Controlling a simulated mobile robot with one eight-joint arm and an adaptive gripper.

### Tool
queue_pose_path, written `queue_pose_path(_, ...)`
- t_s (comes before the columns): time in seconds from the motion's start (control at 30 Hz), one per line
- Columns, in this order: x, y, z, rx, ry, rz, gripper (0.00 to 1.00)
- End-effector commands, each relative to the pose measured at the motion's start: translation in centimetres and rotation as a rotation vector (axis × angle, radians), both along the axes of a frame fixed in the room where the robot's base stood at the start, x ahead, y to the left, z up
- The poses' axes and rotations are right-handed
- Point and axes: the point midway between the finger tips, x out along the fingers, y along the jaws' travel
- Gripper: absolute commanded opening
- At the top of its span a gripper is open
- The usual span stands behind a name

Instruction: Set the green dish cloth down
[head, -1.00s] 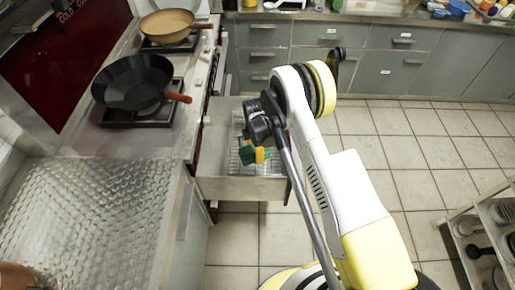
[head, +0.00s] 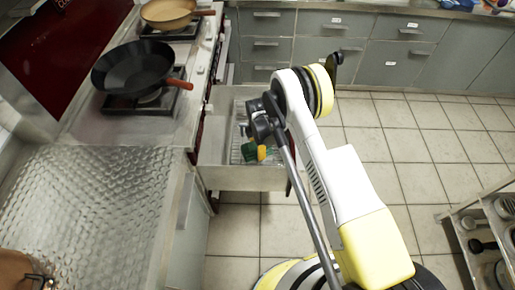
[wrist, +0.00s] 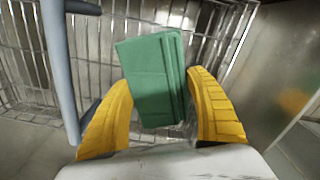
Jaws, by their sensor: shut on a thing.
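The green dish cloth (wrist: 155,80) is folded into a small block and sits between the yellow fingers of my gripper (wrist: 163,118) in the wrist view. The gripper is shut on it. In the wrist view a wire rack (wrist: 105,45) lies behind the cloth. I cannot tell whether the cloth touches the rack.
A black wok (head: 133,68) and a tan pan (head: 172,14) stand on the hob to the left. The dimpled metal worktop (head: 85,215) at the lower left is mostly bare. A shelf rack (head: 478,240) with kitchenware stands at the right. The tiled floor between is open.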

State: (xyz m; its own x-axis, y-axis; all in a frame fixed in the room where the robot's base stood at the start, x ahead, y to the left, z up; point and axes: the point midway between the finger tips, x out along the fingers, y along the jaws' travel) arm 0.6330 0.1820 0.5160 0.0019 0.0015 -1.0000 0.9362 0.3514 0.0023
Motion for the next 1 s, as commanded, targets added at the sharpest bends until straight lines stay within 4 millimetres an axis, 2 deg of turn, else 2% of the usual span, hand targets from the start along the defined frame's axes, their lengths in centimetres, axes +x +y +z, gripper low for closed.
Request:
queue_pose_path(0.63, 0.0, 0.0, -1.2, 0.0, 0.0, 0.0, 0.28)
queue_pose_path(0.67, 0.0, 0.0, -1.2, 0.0, 0.0, 0.0, 0.69)
queue_pose_path(0.73, 0.0, 0.0, -1.2, 0.0, 0.0, 0.0, 0.9)
queue_pose_path(1.0, 0.0, 0.0, -1.2, 0.0, 0.0, 0.0, 0.92)
